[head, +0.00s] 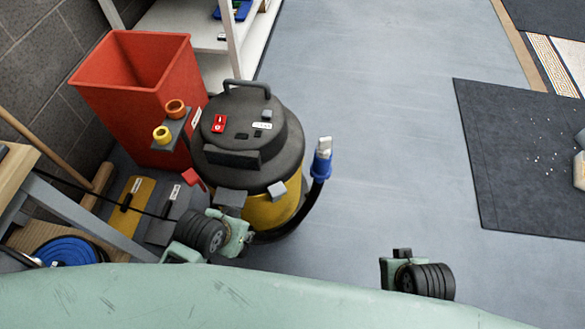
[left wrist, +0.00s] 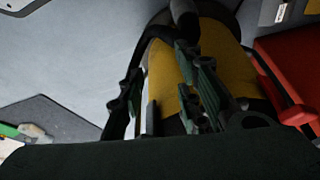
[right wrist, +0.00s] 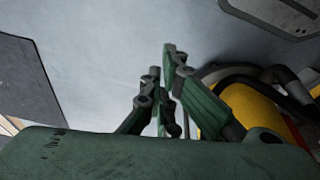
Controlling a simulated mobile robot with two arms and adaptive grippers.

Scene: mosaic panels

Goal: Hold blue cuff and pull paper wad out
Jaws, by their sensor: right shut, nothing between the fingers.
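The blue cuff (head: 320,167) is at the raised end of the black hose (head: 311,200), standing free to the right of the yellow and black vacuum (head: 245,140). The pale paper wad (head: 325,143) sticks out of the cuff's top. Neither cuff nor wad can be made out in the wrist views. My left gripper (left wrist: 161,75) is open, its fingers apart in front of the vacuum's yellow drum (left wrist: 165,75). My right gripper (right wrist: 160,75) is shut and empty over bare floor, beside the drum (right wrist: 250,105). In the head view, both fingertip pairs are hard to see; neither touches the cuff.
A red bin (head: 140,90) and white shelf (head: 185,30) stand behind the vacuum. A blue coil (head: 68,250) and a wooden-topped bench (head: 15,165) are at left. A dark mat (head: 490,170) with white bits lies at right. The floor (head: 390,110) between is clear.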

